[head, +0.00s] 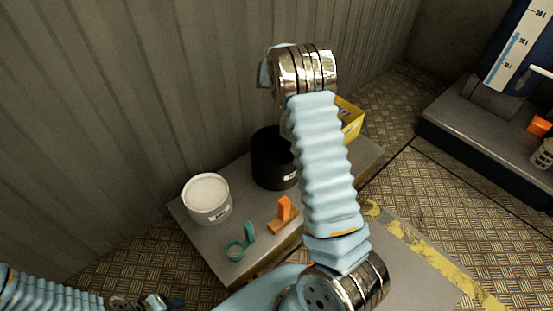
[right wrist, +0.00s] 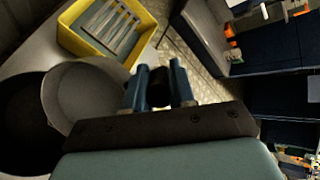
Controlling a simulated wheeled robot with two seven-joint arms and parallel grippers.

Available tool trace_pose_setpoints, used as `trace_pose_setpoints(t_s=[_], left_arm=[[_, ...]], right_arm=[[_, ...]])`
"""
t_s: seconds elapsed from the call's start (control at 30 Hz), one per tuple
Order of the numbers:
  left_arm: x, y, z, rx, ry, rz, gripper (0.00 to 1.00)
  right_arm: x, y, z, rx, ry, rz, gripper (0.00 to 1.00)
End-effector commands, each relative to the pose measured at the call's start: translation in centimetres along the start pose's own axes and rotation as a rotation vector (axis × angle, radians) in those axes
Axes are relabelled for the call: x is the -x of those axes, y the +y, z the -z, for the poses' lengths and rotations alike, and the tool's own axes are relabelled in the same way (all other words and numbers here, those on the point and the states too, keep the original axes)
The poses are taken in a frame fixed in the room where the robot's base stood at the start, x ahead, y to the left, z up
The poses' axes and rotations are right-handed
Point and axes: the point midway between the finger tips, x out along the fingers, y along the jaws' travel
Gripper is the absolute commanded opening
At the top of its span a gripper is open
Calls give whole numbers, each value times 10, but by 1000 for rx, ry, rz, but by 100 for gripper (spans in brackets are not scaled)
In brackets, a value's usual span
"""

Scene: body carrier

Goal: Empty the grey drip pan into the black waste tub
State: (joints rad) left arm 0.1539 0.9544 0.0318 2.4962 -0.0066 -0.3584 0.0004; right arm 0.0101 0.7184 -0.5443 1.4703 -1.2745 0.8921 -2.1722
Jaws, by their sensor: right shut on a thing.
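The black waste tub (head: 270,160) stands on the grey bench top against the wall, partly behind my right arm. It also shows at the left edge of the right wrist view (right wrist: 22,130). The round grey drip pan (right wrist: 85,95) is in the right wrist view, overlapping the tub's opening and seeming tilted. Its contents cannot be made out. My right gripper (right wrist: 158,88) is shut on the pan, with a dark part between its fingers. The pan and this gripper are hidden in the head view. My left gripper (head: 165,302) is at the bottom left, its jaws unclear.
A white tub (head: 207,210), a teal item (head: 243,243) and an orange item (head: 285,212) stand on the bench (head: 213,250). A yellow bin (right wrist: 75,38) with grey slatted contents is beyond the pan. A dark blue unit (head: 480,145) stands at the right.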

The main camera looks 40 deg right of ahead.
Motion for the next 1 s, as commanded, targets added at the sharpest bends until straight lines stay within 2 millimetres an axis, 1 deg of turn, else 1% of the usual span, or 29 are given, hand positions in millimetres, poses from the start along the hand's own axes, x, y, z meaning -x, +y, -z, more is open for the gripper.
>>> trace_pose_setpoints(t_s=[0.3, 1.0], left_arm=[[0, 0, 0, 0, 0, 0, 57], [0, 0, 0, 0, 0, 0, 57]], right_arm=[[8, 4, -2, 16, -14, 43, 0], [8, 4, -2, 16, -14, 46, 0]])
